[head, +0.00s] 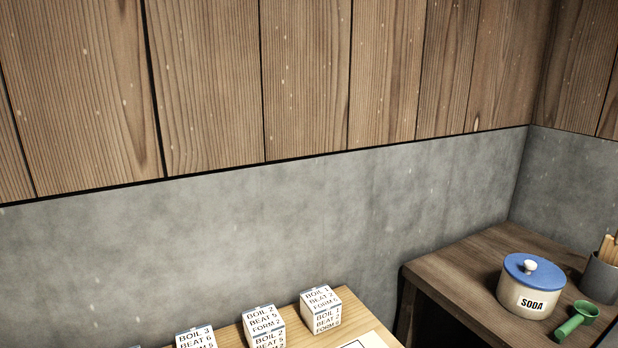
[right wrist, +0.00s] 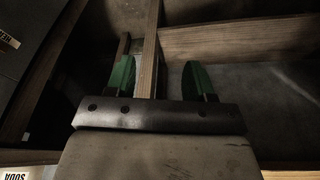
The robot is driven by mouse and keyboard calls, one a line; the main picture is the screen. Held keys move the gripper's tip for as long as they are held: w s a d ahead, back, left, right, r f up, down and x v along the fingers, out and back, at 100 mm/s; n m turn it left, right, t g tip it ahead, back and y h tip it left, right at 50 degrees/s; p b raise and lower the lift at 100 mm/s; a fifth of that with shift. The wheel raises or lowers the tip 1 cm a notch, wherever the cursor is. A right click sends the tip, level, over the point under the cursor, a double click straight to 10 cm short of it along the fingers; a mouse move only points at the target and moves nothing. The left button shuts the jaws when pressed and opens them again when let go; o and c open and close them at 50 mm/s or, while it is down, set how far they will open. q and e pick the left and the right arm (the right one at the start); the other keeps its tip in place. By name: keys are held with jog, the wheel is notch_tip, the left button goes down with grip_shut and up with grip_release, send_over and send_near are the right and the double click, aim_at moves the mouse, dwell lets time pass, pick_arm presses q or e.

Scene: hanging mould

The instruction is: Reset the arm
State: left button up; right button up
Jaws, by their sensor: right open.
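My right gripper (right wrist: 159,68) shows in the right wrist view with its two green fingers apart. It holds nothing that I can see. A wooden post (right wrist: 152,45) shows between the fingers; I cannot tell how far beyond them it stands. My right gripper is not in the head view. My left gripper is in neither view.
In the head view, a SODA pot (head: 527,300) with a blue lid, a green scoop (head: 577,320) and a grey cup of sticks (head: 602,275) stand on a dark wooden table (head: 450,265). Several lettered white blocks (head: 320,310) stand on a lighter table (head: 352,310).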

jog(key=s+f+g+p, duration=0.1)
jog(key=s+f+p, duration=0.1)
jog(key=f, duration=0.7)
jog(key=s+f+p, duration=0.2)
jog(key=f+p, duration=0.1)
jog(key=f, duration=0.7)
jog(key=s+d+f+p, duration=0.1)
jog(key=s+f, duration=0.3)
jog(key=s, duration=0.3)
jog(key=s+d+f+g+p, duration=0.1)
jog(key=s+d+f, duration=0.1)
jog(key=s+f, duration=0.2)
jog(key=s, duration=0.3)
jog(key=shift+s+f+p, duration=0.3)
jog(key=shift+f, duration=0.05)
